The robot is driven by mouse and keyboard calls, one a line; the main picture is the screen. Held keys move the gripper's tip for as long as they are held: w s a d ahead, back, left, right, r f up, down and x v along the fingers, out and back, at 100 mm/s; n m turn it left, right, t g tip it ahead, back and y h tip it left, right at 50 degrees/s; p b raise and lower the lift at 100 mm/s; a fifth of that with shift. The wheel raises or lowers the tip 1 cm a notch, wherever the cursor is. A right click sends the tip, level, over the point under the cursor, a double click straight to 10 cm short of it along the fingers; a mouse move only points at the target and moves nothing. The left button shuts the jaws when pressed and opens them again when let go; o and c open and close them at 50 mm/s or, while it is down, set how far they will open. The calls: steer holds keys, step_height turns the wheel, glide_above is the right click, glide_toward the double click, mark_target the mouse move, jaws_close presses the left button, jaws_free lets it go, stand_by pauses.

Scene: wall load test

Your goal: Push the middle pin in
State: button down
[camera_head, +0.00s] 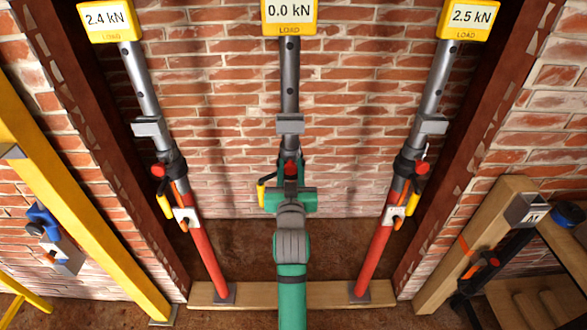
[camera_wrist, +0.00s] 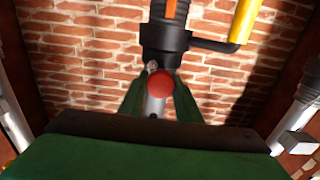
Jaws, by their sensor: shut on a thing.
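The middle prop (camera_head: 290,75) is a grey steel tube under a yellow load box (camera_head: 290,12) reading 0.0 kN. Its pin has a round red knob (camera_head: 291,169), which also shows large in the wrist view (camera_wrist: 162,83), just beside the black collar (camera_wrist: 165,38). My gripper (camera_head: 290,162) is in front of the prop, its two green fingers on either side of the knob, shut on it. A bit of grey metal shows behind the knob in the wrist view. How deep the pin sits cannot be told. My arm hides the middle prop's lower part.
The left prop (camera_head: 205,245) reads 2.4 kN and the right prop (camera_head: 375,250) 2.5 kN; both have red knobs. A yellow handle (camera_wrist: 244,20) is close to the middle collar. A brick wall (camera_head: 235,120) stands behind. A timber sole plate (camera_head: 255,293) lies below.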

steer(key=c, duration=1.3)
jaws_free()
steer(key=shift+w, duration=0.1)
steer(key=shift+c, duration=0.2)
steer(key=s, duration=1.1)
steer(key=shift+w, duration=0.1)
steer(key=s+f+g, duration=0.1)
steer(key=s+f, duration=1.6)
steer(key=s+f+g, duration=0.1)
steer(key=s+f, duration=0.1)
steer(key=s, duration=2.2)
steer(key=shift+s+f+g, duration=0.25)
steer(key=shift+s+g, duration=0.05)
